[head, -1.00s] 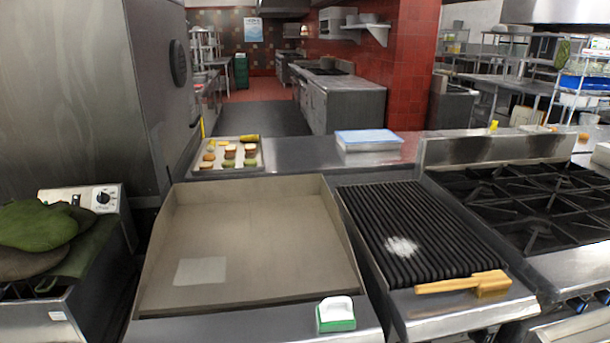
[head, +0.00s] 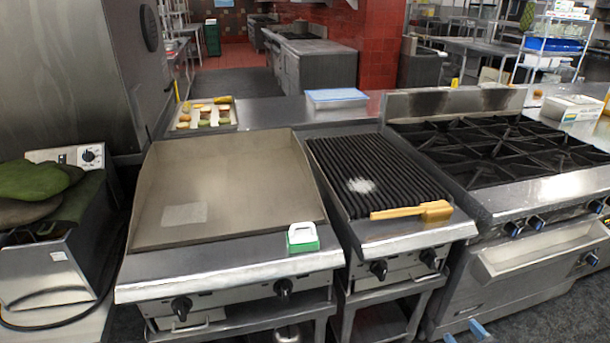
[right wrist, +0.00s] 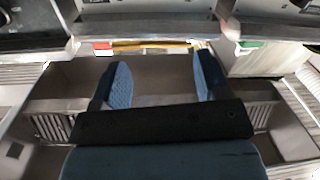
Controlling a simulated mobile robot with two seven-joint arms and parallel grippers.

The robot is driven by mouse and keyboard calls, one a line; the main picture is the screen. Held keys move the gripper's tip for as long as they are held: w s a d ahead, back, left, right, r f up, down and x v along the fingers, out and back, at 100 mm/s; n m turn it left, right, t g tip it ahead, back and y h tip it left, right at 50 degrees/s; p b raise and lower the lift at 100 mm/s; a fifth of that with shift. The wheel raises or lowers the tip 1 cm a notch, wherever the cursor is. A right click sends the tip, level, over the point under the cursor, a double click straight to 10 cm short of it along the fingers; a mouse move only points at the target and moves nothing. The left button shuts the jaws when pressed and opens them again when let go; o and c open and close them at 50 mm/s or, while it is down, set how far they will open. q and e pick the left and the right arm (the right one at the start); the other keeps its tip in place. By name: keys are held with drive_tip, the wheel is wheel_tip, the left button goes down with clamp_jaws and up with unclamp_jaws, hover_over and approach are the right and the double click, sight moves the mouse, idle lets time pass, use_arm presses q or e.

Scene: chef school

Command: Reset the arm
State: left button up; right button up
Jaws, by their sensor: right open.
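My right gripper (head: 464,332) shows only as blue fingertips at the bottom edge of the head view, low in front of the range. In the right wrist view my right gripper (right wrist: 162,82) is open, its two blue fingers wide apart with nothing between them. My left gripper is not in view. A wooden-handled brush (head: 412,211) lies on the front of the black ribbed grill (head: 375,170). A green and white scrubber (head: 302,238) sits on the front ledge of the flat griddle (head: 235,185).
A tray of food pieces (head: 204,115) and a blue-lidded container (head: 337,97) stand on the counter behind. The burner range (head: 500,150) is at the right. Green cloth-like items (head: 35,182) lie at the left. The front knobs and ledges stick out towards me.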

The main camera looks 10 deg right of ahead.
drive_tip(key=s+a+n+g, duration=0.3)
drive_tip(key=s+a+g, duration=0.5)
drive_tip(key=s+a, duration=0.8)
drive_tip(key=w+a+m+t, duration=0.1)
drive_tip(key=a+m, duration=0.4)
drive_tip(key=a, duration=0.7)
use_arm(q)
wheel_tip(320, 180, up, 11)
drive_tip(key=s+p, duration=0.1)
drive_tip(key=p, duration=1.2)
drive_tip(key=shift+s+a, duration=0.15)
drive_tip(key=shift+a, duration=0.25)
use_arm(e)
wheel_tip(320, 180, up, 12)
drive_tip(key=shift+s+d+n+t, duration=0.2)
drive_tip(key=shift+s+n+t, duration=0.1)
drive_tip(key=shift+n, duration=0.1)
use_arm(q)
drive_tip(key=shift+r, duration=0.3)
use_arm(e)
drive_tip(key=shift+r, duration=0.1)
